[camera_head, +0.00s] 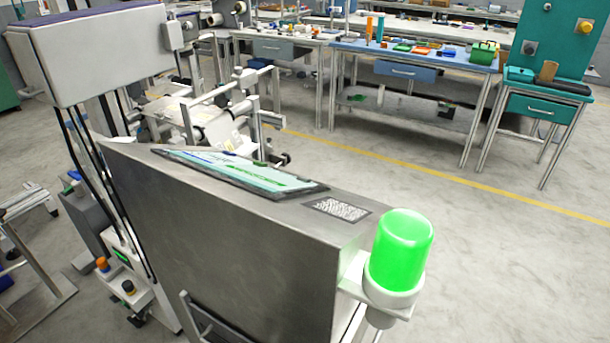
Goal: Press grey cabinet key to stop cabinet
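A grey metal cabinet (230,235) stands close in front, its side and sloping top facing me. A screen (240,172) with pale and green areas is set in its top, seen at a steep angle. A dark-framed speckled panel (337,209) lies beside the screen. A green lamp (401,249) looks bright on a white bracket at the cabinet's right corner. I cannot make out a key on this cabinet. A white box at lower left carries an orange knob (102,264) and a black knob (128,287). Neither gripper is in view.
A pale grey box (95,55) on a stand rises at upper left, with cables below. A machine with rollers (215,115) stands behind the cabinet. Workbenches (405,55) and a teal panel (555,40) with a yellow button line the back. The floor at right is clear.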

